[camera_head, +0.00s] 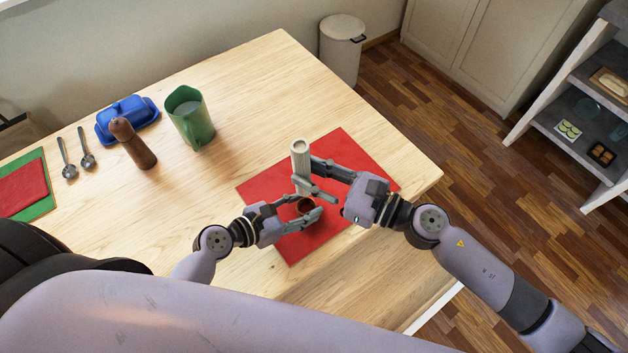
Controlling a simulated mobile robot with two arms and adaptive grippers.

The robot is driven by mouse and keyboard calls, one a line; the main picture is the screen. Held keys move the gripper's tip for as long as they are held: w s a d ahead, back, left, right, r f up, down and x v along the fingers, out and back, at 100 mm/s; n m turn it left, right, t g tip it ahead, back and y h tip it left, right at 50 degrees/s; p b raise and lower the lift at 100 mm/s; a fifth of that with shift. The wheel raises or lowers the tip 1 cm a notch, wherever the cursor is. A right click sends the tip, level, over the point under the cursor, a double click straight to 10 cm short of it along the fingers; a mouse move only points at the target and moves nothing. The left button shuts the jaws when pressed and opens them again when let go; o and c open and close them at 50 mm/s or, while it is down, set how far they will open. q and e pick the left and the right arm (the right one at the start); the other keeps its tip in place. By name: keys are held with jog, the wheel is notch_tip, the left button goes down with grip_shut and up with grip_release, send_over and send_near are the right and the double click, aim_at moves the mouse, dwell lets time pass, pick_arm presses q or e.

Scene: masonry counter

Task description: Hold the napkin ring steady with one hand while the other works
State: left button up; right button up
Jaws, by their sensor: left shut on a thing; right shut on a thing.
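The napkin ring (306,206) is small and brown, over the red mat (344,153). My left gripper (303,210) is shut on it, one finger on each side. A cream rolled napkin (300,154) stands roughly upright just beyond the ring. My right gripper (308,181) is shut on the roll, coming in from the right. The roll's lower end is partly hidden by the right fingers, close to the ring. I cannot tell whether it touches or enters the ring.
A green pitcher (195,128), a brown pepper mill (139,152), a blue butter dish (128,113) and two spoons (67,160) stand or lie at the left. Folded red cloth (22,189) lies on a green mat (47,204). Bare wood lies between. The table's right corner is near my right arm.

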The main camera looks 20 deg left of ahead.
jog(key=shift+w+f+m+t, duration=0.3)
jog(key=shift+f+t, duration=0.1)
jog(key=shift+t, duration=0.1)
jog(key=shift+f, duration=4.7)
jog(key=o, duration=1.1)
jog(key=shift+d, duration=0.15)
jog(key=v, duration=1.1)
jog(key=shift+d, duration=0.4)
